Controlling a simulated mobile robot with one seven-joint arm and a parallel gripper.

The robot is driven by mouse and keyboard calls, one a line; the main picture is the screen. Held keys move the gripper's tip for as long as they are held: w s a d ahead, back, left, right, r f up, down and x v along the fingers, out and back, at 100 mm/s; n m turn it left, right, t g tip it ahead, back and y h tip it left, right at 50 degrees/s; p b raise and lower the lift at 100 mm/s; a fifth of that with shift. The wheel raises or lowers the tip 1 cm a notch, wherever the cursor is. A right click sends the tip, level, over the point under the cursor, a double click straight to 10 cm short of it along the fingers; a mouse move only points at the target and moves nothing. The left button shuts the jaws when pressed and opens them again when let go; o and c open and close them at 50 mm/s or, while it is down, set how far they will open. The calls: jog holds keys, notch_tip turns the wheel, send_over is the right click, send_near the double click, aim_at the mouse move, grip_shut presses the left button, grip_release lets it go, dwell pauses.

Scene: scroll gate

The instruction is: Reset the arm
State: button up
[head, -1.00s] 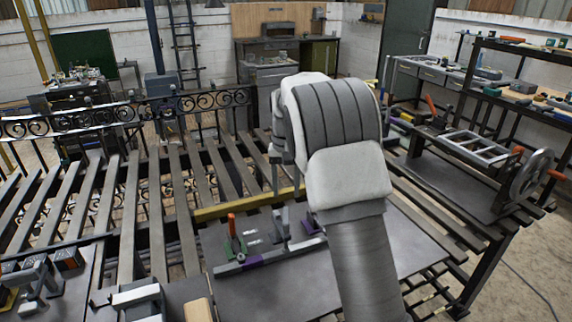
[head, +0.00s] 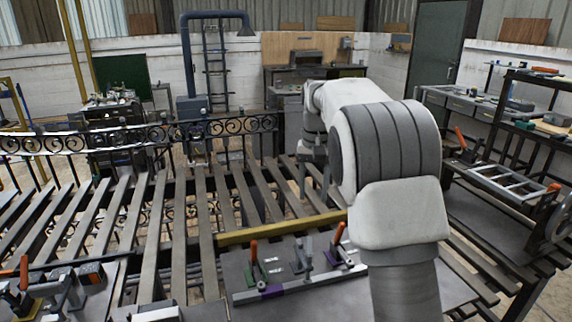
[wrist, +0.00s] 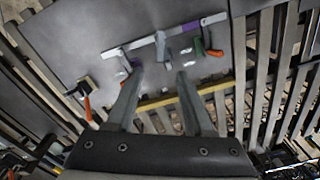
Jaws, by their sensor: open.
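My gripper (head: 315,178) shows partly in the head view, hanging beyond my bent arm with the lower links hidden. In the wrist view my gripper (wrist: 158,78) has its two grey fingers spread wide with nothing between them. On the plate stand a green clamp (head: 256,270) and a purple clamp (head: 340,257), both with orange handles, and a grey clamp (head: 304,258). A grey strip with a purple part (head: 300,284) lies in front of them.
A slatted bench (head: 155,225) fills the left and middle. A black scroll-topped railing (head: 225,125) stands behind it. Clamps and tools (head: 60,285) sit at the lower left.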

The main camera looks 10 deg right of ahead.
jog(key=s+r+n+t, duration=0.1)
jog(key=s+r, duration=0.3)
jog(key=s, duration=0.4)
jog(key=s+r+t, duration=0.2)
jog(key=s+r, duration=0.2)
jog(key=s, duration=0.4)
jog(key=s+f+n+t, duration=0.1)
jog(key=s+f, duration=0.1)
jog(key=s, duration=0.6)
jog(key=s+f+t, duration=0.1)
jog(key=s+f, duration=0.2)
jog(key=s, duration=0.6)
jog(key=shift+s+f+n, duration=0.25)
jog(key=shift+f+n, duration=0.05)
jog(key=shift+n, duration=0.1)
